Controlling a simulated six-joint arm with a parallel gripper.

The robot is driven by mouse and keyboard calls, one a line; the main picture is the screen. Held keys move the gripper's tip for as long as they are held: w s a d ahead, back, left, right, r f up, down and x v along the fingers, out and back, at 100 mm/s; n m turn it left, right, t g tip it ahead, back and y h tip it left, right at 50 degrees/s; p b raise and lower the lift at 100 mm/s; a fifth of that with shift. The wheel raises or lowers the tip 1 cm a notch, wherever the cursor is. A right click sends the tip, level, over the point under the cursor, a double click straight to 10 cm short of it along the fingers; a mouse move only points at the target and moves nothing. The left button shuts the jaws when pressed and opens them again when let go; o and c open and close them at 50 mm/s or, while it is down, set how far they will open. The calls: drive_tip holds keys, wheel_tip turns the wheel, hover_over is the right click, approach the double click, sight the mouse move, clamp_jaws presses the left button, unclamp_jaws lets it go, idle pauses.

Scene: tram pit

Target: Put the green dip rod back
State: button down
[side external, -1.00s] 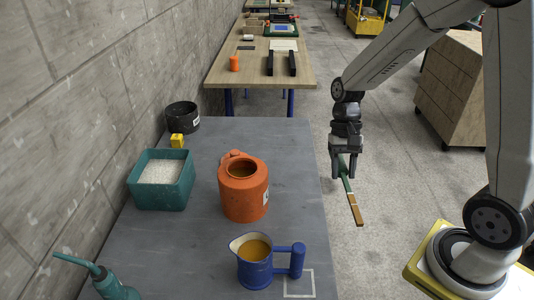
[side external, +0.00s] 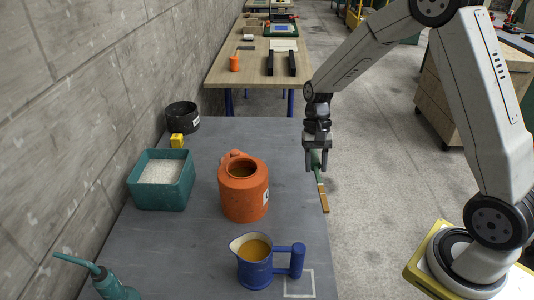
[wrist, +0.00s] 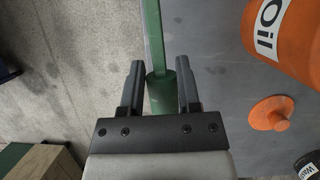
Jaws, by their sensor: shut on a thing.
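My gripper (side external: 317,163) is shut on the green dip rod (side external: 322,188), at the right edge of the grey table. The rod hangs down, slightly tilted, and its lower part is brown and yellowish. In the wrist view the rod's green shaft (wrist: 153,35) runs away from between my gripper's fingers (wrist: 160,70). An orange oil can (side external: 243,195) with an open round mouth stands on the table, to the left of the rod and apart from it. The can, labelled "Oil" (wrist: 285,38), also shows in the wrist view. An orange cap (wrist: 271,113) lies on the table there.
A blue jug (side external: 255,270) of amber liquid stands at the front, beside a white outlined square (side external: 299,284). A teal bin (side external: 160,198) of white grains, a yellow block (side external: 177,140) and a black bucket (side external: 182,118) stand along the wall. The table's back right is clear.

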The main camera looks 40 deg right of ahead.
hover_over(297, 188)
drive_tip(key=shift+s+d+f, duration=0.1)
drive_tip(key=shift+d+f, duration=0.1)
drive_tip(key=shift+f, duration=1.05)
drive_tip(key=shift+s+d+f, duration=0.1)
drive_tip(key=shift+d+f, duration=0.05)
drive_tip(key=shift+f, duration=1.1)
drive_tip(key=shift+w+f, duration=0.1)
drive_tip(key=shift+w, duration=0.05)
drive_tip(key=shift+w+f, duration=0.35)
drive_tip(key=shift+f, duration=0.15)
drive_tip(key=shift+w+f, duration=0.1)
drive_tip(key=shift+f, duration=1.25)
drive_tip(key=shift+f, duration=0.1)
drive_tip(key=shift+c, duration=1.6)
unclamp_jaws()
drive_tip(key=shift+f, duration=0.1)
drive_tip(key=v, duration=0.7)
drive_tip(key=shift+d+r, duration=0.15)
drive_tip(key=shift+r, duration=0.2)
